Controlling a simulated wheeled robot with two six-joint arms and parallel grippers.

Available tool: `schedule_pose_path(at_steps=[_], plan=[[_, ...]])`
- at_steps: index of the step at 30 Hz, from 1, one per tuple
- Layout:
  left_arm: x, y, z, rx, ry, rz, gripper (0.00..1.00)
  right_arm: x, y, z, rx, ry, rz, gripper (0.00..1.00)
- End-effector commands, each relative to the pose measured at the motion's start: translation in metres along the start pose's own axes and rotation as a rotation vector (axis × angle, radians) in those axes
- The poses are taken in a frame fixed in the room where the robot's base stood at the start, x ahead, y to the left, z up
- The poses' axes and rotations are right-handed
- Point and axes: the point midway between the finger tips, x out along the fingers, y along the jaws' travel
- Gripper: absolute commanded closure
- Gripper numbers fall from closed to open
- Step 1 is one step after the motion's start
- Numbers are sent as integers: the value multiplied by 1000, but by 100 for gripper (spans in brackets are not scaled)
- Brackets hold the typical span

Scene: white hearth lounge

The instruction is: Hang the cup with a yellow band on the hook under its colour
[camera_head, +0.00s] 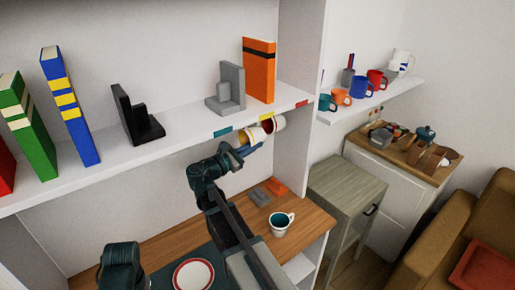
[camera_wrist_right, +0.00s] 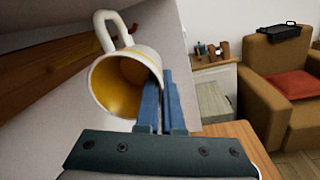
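The white cup with yellow inside (camera_head: 253,136) is under the front edge of the shelf (camera_head: 176,139), at my right gripper (camera_head: 240,150). In the right wrist view this cup (camera_wrist_right: 118,82) is tilted with its mouth facing the camera and its handle upward. The blue fingers (camera_wrist_right: 163,105) are close together at the cup's right wall, apparently pinching it. Teal (camera_head: 222,132) and red (camera_head: 302,103) colour marks show on the shelf edge. My left gripper is out of view.
A cup with teal inside (camera_head: 281,223) stands on the wooden desk (camera_head: 310,222), near grey and orange blocks (camera_head: 268,190) and a red-rimmed plate (camera_head: 193,275). Books and bookends stand on the shelf.

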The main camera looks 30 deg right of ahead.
Motion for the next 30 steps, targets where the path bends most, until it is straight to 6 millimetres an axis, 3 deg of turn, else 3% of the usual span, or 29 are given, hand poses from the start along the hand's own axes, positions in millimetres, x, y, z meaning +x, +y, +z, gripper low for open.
schedule_pose_path(at_steps=[20, 30], plan=[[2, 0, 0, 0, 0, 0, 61, 4, 37, -17, 0, 0, 1, 100], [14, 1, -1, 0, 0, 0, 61, 4, 40, -32, 0, 0, 1, 100]])
